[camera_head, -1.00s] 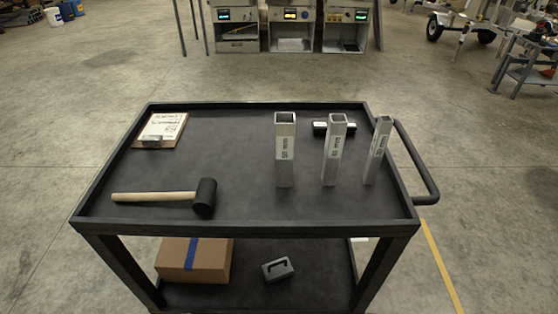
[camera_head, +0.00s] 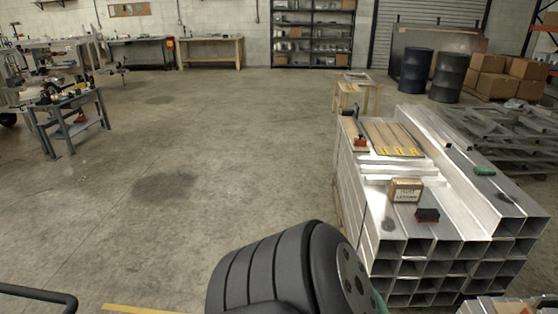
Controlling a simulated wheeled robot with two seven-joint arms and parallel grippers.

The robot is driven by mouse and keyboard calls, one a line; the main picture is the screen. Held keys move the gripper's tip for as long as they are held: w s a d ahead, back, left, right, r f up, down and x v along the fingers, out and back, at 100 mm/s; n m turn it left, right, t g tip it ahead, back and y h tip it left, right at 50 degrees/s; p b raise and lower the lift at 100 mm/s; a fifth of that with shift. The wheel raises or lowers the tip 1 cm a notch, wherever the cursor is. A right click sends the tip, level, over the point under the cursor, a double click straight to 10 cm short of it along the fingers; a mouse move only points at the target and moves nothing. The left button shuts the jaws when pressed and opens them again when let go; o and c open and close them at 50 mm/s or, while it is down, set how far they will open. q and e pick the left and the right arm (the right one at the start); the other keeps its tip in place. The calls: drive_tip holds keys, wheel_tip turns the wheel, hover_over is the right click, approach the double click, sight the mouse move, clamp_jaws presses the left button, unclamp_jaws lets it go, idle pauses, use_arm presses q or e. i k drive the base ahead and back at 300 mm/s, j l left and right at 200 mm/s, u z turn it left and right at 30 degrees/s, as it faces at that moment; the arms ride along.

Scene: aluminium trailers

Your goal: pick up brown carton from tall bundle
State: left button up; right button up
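A small brown carton (camera_head: 405,191) with dark lettering lies on top of a tall bundle of square aluminium tubes (camera_head: 410,245) at the right. It sits near the bundle's front end, where the open tube ends face me. A thick black ribbed part of my own arm (camera_head: 285,272) rises at the bottom middle, left of the bundle and apart from the carton in the picture. Neither of my grippers is in view.
A dark red-and-black block (camera_head: 427,215), a green item (camera_head: 483,170) and a slatted panel (camera_head: 393,138) also lie on the bundle. The cart's handle (camera_head: 45,295) shows at the lower left. Drums (camera_head: 416,70) and boxes stand behind. The floor left of the bundle is clear.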

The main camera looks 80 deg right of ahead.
sight(400, 189)
drive_tip(key=z, duration=3.6)
drive_tip(key=i+z, duration=0.3)
drive_tip(key=i, duration=0.25)
drive_tip(key=i+j+z, duration=0.1)
drive_tip(key=i+z, duration=0.2)
drive_tip(key=i, duration=0.25)
drive_tip(key=i+j+z, duration=0.3)
drive_tip(key=i, duration=0.2)
